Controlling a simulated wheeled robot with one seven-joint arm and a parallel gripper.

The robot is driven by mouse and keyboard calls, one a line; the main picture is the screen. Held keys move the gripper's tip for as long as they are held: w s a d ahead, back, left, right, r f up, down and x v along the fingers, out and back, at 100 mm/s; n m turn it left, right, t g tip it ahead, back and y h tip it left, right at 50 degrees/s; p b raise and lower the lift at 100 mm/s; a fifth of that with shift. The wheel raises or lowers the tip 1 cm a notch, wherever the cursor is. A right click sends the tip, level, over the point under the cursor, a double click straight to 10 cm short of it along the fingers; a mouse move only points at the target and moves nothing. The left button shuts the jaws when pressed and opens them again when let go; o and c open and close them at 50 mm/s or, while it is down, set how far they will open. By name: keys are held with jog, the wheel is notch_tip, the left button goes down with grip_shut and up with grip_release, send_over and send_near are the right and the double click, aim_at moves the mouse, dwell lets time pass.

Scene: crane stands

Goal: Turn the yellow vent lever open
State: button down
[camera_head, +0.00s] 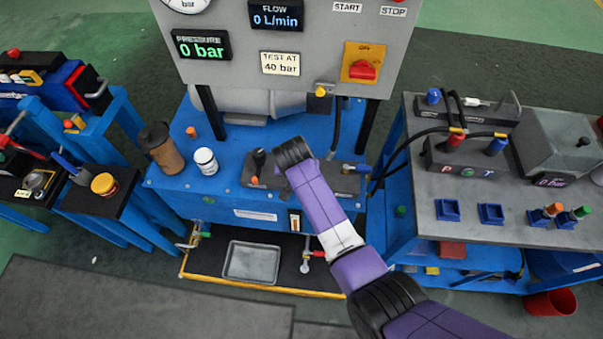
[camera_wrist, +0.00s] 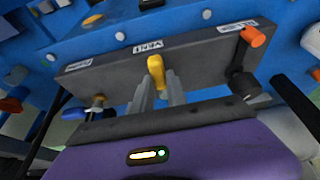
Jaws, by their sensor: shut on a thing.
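The yellow vent lever (camera_wrist: 156,66) stands up in the middle of a dark valve block (camera_wrist: 205,62), just below a label reading VENT. In the wrist view my gripper (camera_wrist: 159,85) has its two grey fingers on either side of the lever's lower part, shut on it. The lever's base is hidden behind the fingers. In the head view my purple arm reaches over the blue bench and hides the lever and my fingertips. The valve block (camera_head: 345,181) shows there only beside my wrist.
An orange-tipped lever (camera_wrist: 252,36) stands right of my gripper on the same block. A black-knobbed lever (camera_head: 259,157) and a white jar (camera_head: 206,161) are left of my arm. Black hoses run to the right bench (camera_head: 460,207). The gauge panel (camera_head: 330,45) rises behind.

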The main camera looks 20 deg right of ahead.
dwell(0.4)
jog(key=c, duration=1.3)
grip_release()
jog(key=shift+v, duration=3.9)
jog(key=shift+w, duration=0.1)
